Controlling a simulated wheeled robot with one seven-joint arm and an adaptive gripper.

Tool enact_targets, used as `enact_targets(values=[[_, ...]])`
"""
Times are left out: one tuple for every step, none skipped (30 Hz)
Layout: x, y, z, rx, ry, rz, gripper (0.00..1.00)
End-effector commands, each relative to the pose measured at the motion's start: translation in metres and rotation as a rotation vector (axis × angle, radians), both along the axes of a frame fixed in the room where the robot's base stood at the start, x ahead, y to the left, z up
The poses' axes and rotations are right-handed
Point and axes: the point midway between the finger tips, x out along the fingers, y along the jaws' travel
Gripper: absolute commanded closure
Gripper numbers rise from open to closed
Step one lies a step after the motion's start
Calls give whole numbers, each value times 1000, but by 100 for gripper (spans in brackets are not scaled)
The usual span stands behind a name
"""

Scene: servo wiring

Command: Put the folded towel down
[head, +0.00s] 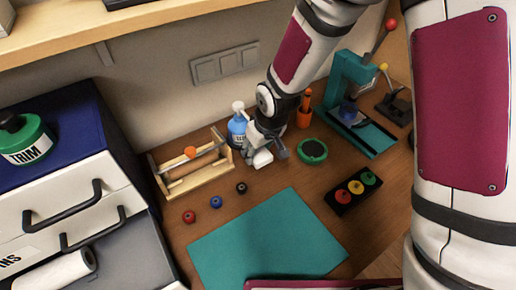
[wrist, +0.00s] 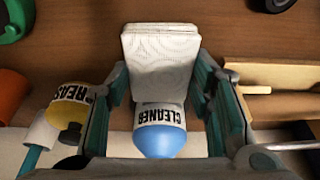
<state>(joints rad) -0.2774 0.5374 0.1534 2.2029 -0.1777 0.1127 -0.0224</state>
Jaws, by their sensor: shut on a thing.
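My gripper (wrist: 162,82) is shut on the white folded towel (wrist: 160,48); the towel sits between the two fingers in the wrist view. In the head view the towel (head: 259,160) shows as a small white block at the end of my arm, low over the brown bench, right of the wooden tray. I cannot tell whether it touches the bench. A blue bottle marked CLEANER (wrist: 160,138) appears just beyond the towel in the wrist view, and it stands behind my gripper in the head view (head: 237,127).
A wooden tray (head: 196,183), a green round dish (head: 312,151) and an orange holder (head: 304,116) flank my gripper. A yellow grease bottle (wrist: 72,110) is close to the left finger. Several knobs, a button box (head: 345,197) and a teal mat (head: 268,243) lie in front.

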Motion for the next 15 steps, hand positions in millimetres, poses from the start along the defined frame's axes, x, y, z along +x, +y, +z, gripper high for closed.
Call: enact_targets(values=[[0,0,0,0,0,0,71],[0,0,0,0,0,0,71],[0,0,0,0,0,0,71],[0,0,0,0,0,0,71],[0,0,-1,0,0,0,71],[0,0,-2,0,0,0,71],[0,0,-3,-1,1,1,71],[0,0,-4,-1,1,1,71],[0,0,-5,-1,1,1,71],[0,0,-6,-1,1,1,71],[0,0,-7,-1,1,1,71],[0,0,-8,-1,1,1,71],[0,0,-9,-1,1,1,71],[0,0,-9,-1,1,1,71],[0,0,-10,0,0,1,71]])
